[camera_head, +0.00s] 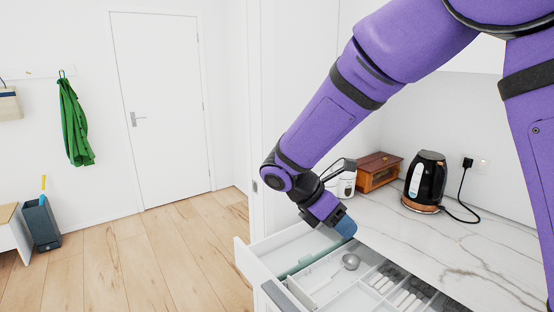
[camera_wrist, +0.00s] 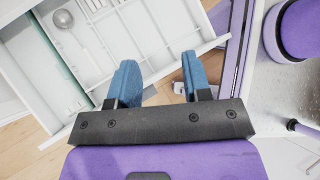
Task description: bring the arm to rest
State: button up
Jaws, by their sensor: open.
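My arm reaches down from the upper right in the head view. My gripper (camera_head: 346,227) hangs above the open drawer (camera_head: 248,262), close to the front edge of the counter. In the wrist view my gripper (camera_wrist: 158,82) has its two blue fingers apart, with nothing between them. The drawer also shows beyond the fingers in the wrist view (camera_wrist: 150,35). In the head view the fingers overlap, and any gap to the drawer's wall is hard to judge.
The drawer holds a metal scoop-like utensil (camera_head: 351,261), a green strip (camera_head: 309,260) and several white pieces. On the marble counter (camera_head: 425,240) stand a black kettle (camera_head: 426,180), a wooden box (camera_head: 377,172) and a white canister (camera_head: 346,185). The floor (camera_head: 150,260) at left is clear.

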jog(key=s+d+r+m+t+y, duration=0.3)
jog(key=s+d+r+m, duration=0.4)
jog(key=s+m, duration=0.4)
jog(key=s+d+r+m+t+y, duration=0.2)
jog(key=s+d+r+m+y, duration=0.3)
jog(key=s+d+r+m, duration=0.2)
jog(key=s+d+m, duration=0.2)
jog(key=s+m, duration=0.1)
jog(key=m, duration=0.1)
jog(key=shift+s+d+r+t+y, duration=0.15)
jog(key=shift+s+d+t+y, duration=0.25)
